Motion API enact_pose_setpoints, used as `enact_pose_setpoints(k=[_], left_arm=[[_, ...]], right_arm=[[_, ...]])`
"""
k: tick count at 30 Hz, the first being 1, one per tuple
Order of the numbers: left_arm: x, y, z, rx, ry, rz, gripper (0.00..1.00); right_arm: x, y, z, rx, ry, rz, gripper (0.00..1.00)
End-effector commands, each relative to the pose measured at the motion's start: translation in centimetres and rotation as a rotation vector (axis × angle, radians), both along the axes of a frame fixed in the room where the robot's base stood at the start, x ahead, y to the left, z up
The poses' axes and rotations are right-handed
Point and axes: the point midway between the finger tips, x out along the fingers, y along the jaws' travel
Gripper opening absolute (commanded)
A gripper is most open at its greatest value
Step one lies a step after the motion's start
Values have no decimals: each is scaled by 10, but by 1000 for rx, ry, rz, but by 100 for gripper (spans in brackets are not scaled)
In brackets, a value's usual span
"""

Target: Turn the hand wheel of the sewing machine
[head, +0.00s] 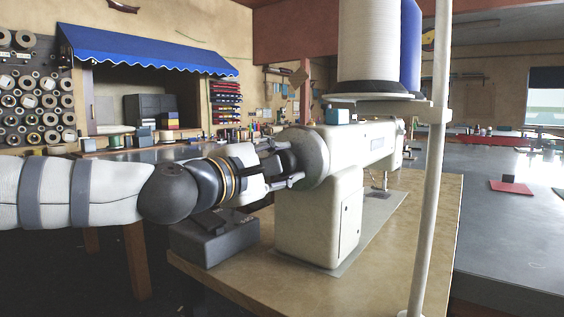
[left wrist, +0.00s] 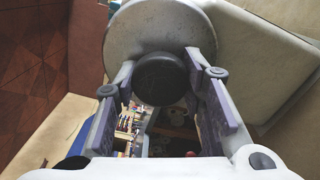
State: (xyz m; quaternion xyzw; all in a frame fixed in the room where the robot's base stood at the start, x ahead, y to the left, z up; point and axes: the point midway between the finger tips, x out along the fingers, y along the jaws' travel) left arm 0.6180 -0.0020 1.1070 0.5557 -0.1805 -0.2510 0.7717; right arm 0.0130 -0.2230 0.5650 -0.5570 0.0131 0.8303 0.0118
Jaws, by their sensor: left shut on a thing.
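The white sewing machine (head: 318,215) stands on a wooden table, its pale grey hand wheel (head: 314,158) at the near left end of its upper arm. My left gripper (head: 284,165) reaches in from the left at the wheel's height. The fingers of my left gripper (left wrist: 160,72) are shut on this knob, one on each side. In the head view the fingers and wrist partly cover the knob. My right gripper is in neither view.
A grey box (head: 215,240) sits at the table's left edge, below my left wrist. A pale thread-stand pole (head: 431,180) rises at the right, with large white and blue thread cones (head: 368,45) above the machine. The wooden tabletop (head: 405,235) is clear right of the machine.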

Motion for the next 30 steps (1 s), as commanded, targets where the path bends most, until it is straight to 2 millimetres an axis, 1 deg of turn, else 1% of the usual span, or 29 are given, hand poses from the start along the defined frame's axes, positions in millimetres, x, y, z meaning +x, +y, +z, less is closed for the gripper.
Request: enact_pose_setpoints(k=[14, 15, 17, 26, 29, 30], left_arm=[[0, 0, 1, 8, -8, 1, 9], [0, 0, 1, 7, -7, 1, 46], [0, 0, 1, 7, -7, 1, 58], [-1, 1, 0, 8, -7, 0, 58], [-10, 9, 1, 7, -6, 3, 58], [-18, 15, 1, 6, -7, 2, 58]], right_arm=[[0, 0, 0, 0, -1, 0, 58], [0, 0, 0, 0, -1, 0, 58], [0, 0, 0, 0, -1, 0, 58], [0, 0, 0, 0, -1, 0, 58], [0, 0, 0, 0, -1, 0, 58], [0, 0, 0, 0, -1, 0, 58]])
